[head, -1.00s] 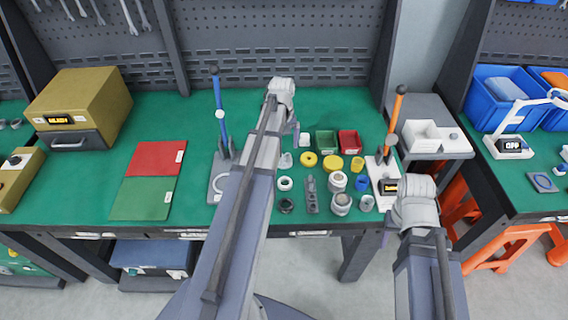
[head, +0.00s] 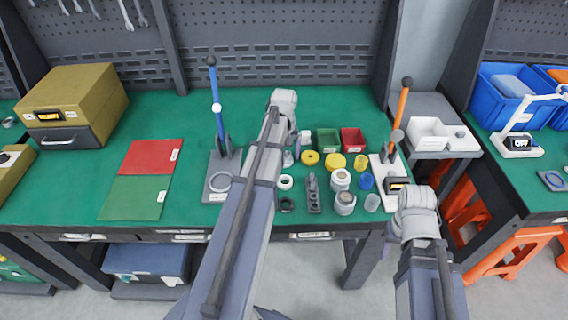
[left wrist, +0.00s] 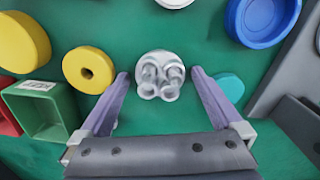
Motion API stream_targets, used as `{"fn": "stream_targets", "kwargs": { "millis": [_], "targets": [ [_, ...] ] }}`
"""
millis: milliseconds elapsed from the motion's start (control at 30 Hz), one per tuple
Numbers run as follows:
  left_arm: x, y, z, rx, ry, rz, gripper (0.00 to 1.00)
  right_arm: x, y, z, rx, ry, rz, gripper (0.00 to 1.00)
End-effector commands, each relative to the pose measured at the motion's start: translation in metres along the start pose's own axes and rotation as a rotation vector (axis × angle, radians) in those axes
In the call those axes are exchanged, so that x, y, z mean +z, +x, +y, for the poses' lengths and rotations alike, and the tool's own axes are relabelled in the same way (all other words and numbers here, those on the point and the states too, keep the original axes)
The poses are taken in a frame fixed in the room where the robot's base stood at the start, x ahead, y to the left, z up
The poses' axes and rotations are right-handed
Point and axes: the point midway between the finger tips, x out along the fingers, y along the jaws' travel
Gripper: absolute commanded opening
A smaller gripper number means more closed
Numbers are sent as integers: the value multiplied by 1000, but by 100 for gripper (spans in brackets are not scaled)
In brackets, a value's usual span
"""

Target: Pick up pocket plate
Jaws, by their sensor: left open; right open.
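A pale grey round piece with raised loop-shaped walls, which I take to be the pocket plate (left wrist: 160,76), lies on the green bench top. In the head view it shows partly beside my left arm (head: 287,159). My left gripper (left wrist: 160,72) is open, with one purple finger on each side of the piece; whether they touch it I cannot tell. In the head view the left gripper (head: 297,146) is mostly hidden by its own arm. My right gripper (head: 387,243) is open and empty beyond the bench's front edge, largely hidden by its wrist.
A yellow ring (left wrist: 89,69) and a green bin (left wrist: 43,108) are close on one side; a teal disc (left wrist: 230,87) and a blue dish (left wrist: 262,18) on the other. A blue-handled press (head: 218,115) stands left of my arm. Red and green mats (head: 135,197) lie further left.

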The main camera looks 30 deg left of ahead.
Motion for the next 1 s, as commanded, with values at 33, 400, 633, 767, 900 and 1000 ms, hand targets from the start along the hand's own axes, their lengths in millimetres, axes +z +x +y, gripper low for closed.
{"fn": "stream_targets", "kwargs": {
  "millis": [33, 400, 633, 767, 900, 1000],
  "targets": [
    [0, -1, 0, 0, 0, 0, 100, 0, -1, 0, 0, 0, 0, 50],
    [0, -1, 0, 0, 0, 0, 66, 0, -1, 0, 0, 0, 0, 50],
    [0, -1, 0, 0, 0, 0, 40, 0, -1, 0, 0, 0, 0, 50],
    [0, -1, 0, 0, 0, 0, 26, 0, -1, 0, 0, 0, 0, 50],
    [0, -1, 0, 0, 0, 0, 16, 0, -1, 0, 0, 0, 0, 50],
    [0, -1, 0, 0, 0, 0, 16, 0, -1, 0, 0, 0, 0, 50]
  ]
}}
